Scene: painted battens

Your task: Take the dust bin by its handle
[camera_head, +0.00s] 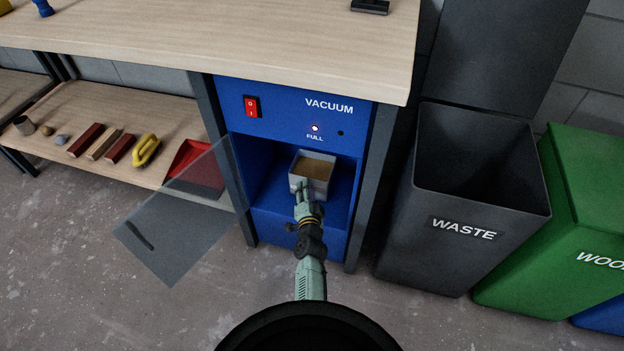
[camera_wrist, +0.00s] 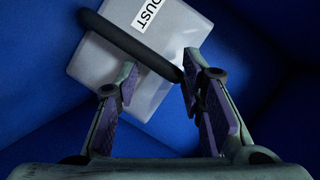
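The dust bin (camera_head: 320,169) is a pale, translucent box with brown dust in it. It stands inside the blue vacuum cabinet's open bay. In the wrist view the dust bin (camera_wrist: 108,62) shows a white DUST label and a dark bar handle (camera_wrist: 130,45) running slantwise across its front. My gripper (camera_head: 302,190) is at the bin's front. In the wrist view my gripper (camera_wrist: 160,75) is open, its fingers apart. The handle's lower end lies between the fingertips, close to the right finger. Whether it touches that finger I cannot tell.
A clear door (camera_head: 175,225) hangs open left of the bay. The cabinet (camera_head: 285,110) has a red switch and a lit FULL lamp. An open grey WASTE bin (camera_head: 460,245) stands right, beside a green bin (camera_head: 590,200). A low shelf with blocks and a red dustpan (camera_head: 197,167) is left.

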